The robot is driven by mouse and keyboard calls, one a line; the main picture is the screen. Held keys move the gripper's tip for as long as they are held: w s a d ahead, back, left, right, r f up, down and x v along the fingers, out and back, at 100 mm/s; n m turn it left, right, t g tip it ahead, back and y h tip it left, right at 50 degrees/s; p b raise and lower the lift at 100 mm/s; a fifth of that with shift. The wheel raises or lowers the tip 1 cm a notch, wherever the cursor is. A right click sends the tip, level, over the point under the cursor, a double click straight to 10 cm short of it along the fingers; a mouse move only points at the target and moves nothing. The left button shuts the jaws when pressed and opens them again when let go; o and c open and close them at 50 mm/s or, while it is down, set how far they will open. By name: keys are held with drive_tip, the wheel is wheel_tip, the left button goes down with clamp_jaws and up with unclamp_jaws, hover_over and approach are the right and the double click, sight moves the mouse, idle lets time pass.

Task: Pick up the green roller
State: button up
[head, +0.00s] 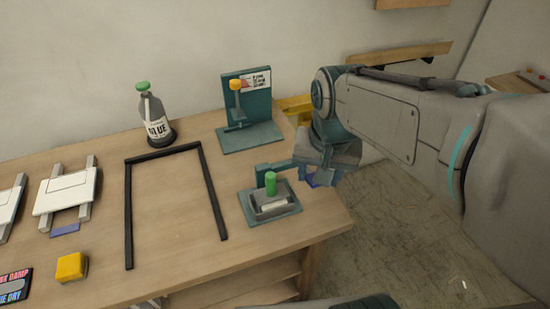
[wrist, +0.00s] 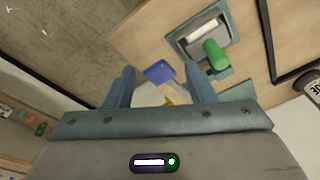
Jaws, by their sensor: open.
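The green roller shows as an upright green cylinder (head: 271,184), a handle, at a small grey tray (head: 250,209) on a teal base near the table's right front corner. A pale roller part lies in the tray. In the wrist view the green handle (wrist: 215,54) is at upper right, beyond my right finger. My gripper (wrist: 160,86) is open, its two fingers apart and the handle not between them. A blue piece (wrist: 158,72) and a whitish shape show between the fingers. In the head view my gripper is just right of the tray, partly hidden by my wrist.
A teal stand (head: 252,138) with a yellow-topped part is behind the tray. A black frame (head: 211,190) lies to its left, with a glue bottle (head: 155,125) behind. A yellow block (head: 71,267) and white panels (head: 67,193) are farther left. Floor is open on the right.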

sight(271, 185)
drive_tip(key=w+a+m, duration=0.2)
drive_tip(key=w+a, duration=0.1)
drive_tip(key=w+a+m+g, duration=0.1)
drive_tip(key=w+a+m, duration=0.1)
drive_tip(key=w+a, duration=0.1)
drive_tip(key=w+a+m+g, duration=0.1)
drive_tip(key=w+a+m, duration=0.1)
drive_tip(key=w+a, duration=0.1)
drive_tip(key=shift+a+r+h, duration=0.25)
drive_tip(key=shift+r+h, duration=0.05)
drive_tip(key=shift+h, duration=0.1)
drive_tip(key=f, duration=0.7)
drive_tip(key=shift+s+d+f, duration=0.2)
drive_tip(key=shift+f, duration=0.2)
drive_tip(key=shift+s+d+f+p, duration=0.1)
drive_tip(key=shift+s+f+p, duration=0.1)
drive_tip(key=shift+f, duration=0.7)
drive_tip(key=shift+s+a+f+p, duration=0.1)
drive_tip(key=shift+f+p, duration=0.1)
drive_tip(key=shift+f, duration=0.7)
drive_tip(key=shift+s+d+f+p, duration=0.1)
drive_tip(key=shift+f+p, duration=0.1)
drive_tip(key=shift+f, duration=0.7)
drive_tip(key=shift+c, duration=0.3)
clamp_jaws()
